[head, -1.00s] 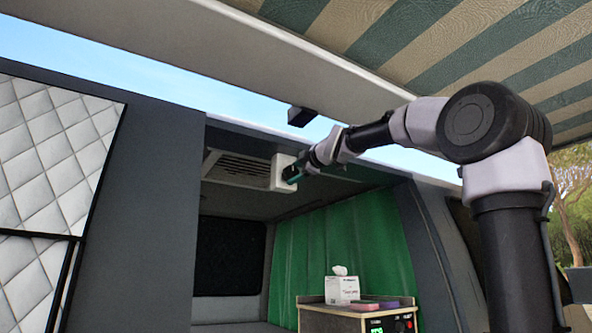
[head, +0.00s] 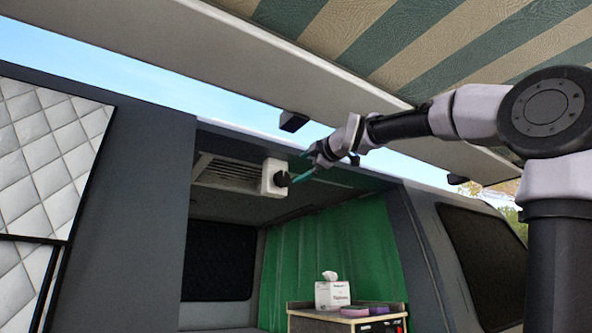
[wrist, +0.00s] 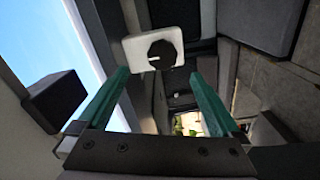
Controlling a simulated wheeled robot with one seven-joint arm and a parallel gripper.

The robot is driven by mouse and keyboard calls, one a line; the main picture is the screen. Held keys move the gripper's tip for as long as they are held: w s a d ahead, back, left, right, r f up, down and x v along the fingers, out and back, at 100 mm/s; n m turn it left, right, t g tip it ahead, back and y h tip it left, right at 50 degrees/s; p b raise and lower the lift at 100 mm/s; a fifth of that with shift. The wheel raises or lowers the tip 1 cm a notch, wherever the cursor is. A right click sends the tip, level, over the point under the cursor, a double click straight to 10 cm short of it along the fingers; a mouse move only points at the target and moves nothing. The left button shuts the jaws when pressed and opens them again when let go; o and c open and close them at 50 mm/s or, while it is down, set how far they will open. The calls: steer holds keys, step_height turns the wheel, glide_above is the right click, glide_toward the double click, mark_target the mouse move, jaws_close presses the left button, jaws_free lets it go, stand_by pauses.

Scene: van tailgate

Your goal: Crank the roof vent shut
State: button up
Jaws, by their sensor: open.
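The roof vent (head: 230,173) is a slatted panel in the van's ceiling, seen in the head view. Its white crank housing (head: 268,178) with a black round knob (head: 283,179) is at its right end. In the wrist view the white housing (wrist: 140,43) and the black knob (wrist: 161,54) with a white mark are ahead, beyond the fingertips. My gripper (head: 301,167) is to the right of the knob, apart from it. In the wrist view my gripper (wrist: 158,88) has its two teal fingers spread wide with nothing between them. The vent's flap position cannot be told.
A striped awning (head: 440,50) and its pale case (head: 270,60) hang above the arm. A dark block (head: 294,121) is under the case, close to my wrist, and also at left in the wrist view (wrist: 56,100). Below are a green curtain (head: 330,250) and a cabinet with a tissue box (head: 332,294).

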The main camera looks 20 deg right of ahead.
steer(key=shift+v, duration=0.85)
steer(key=s+f+m+g+h, duration=0.1)
steer(key=s+f+m+g, duration=0.2)
steer(key=f, duration=1.2)
steer(key=s+d+f+m+g+h, duration=0.1)
steer(key=s+f+m+g, duration=0.2)
steer(key=s+f+m, duration=0.6)
steer(key=s+f+m+g+h, duration=0.1)
steer(key=s+f+m+g, duration=0.3)
steer(key=f+m, duration=0.6)
step_height(320, 180, down, 11)
steer(key=s, duration=0.2)
steer(key=shift+s+d+m+h, duration=0.25)
steer(key=shift+s+m+h, duration=0.05)
steer(key=shift+s, duration=0.1)
